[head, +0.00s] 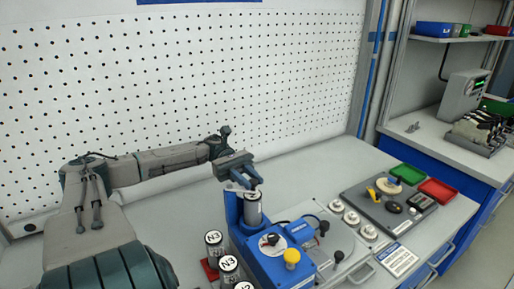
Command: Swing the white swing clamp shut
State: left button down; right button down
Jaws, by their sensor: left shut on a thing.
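A blue press-like station (268,262) stands on the table, with an upright blue column at its back left. A small white piece (232,187) at the top of this column looks like the white swing clamp. It is mostly hidden by my gripper. A grey canister (253,211) with a white-labelled top stands upright beside the column. My left gripper (247,181) points down over the column and canister top. It is shut, apparently on the clamp, but the contact point is hidden. My right gripper is out of view.
Several N3 canisters (229,264) stand at the front left of the station. Round white-topped pieces (351,217), a grey fixture plate (372,208), a green bin (407,174) and a red bin (438,191) lie to the right. A pegboard (180,90) backs the table.

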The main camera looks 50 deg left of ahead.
pick_arm(q)
jog(key=shift+d+f+m+g+b, duration=0.1)
jog(key=shift+d+m+g+b, duration=0.05)
jog(key=shift+m+g+b, duration=0.35)
jog(key=shift+s+d+g, duration=0.1)
jog(key=shift+s+g, duration=0.05)
jog(key=shift+g, duration=0.25)
jog(key=c, duration=1.3)
grip_release()
jog(key=shift+o, duration=0.2)
jog(key=shift+b, duration=0.3)
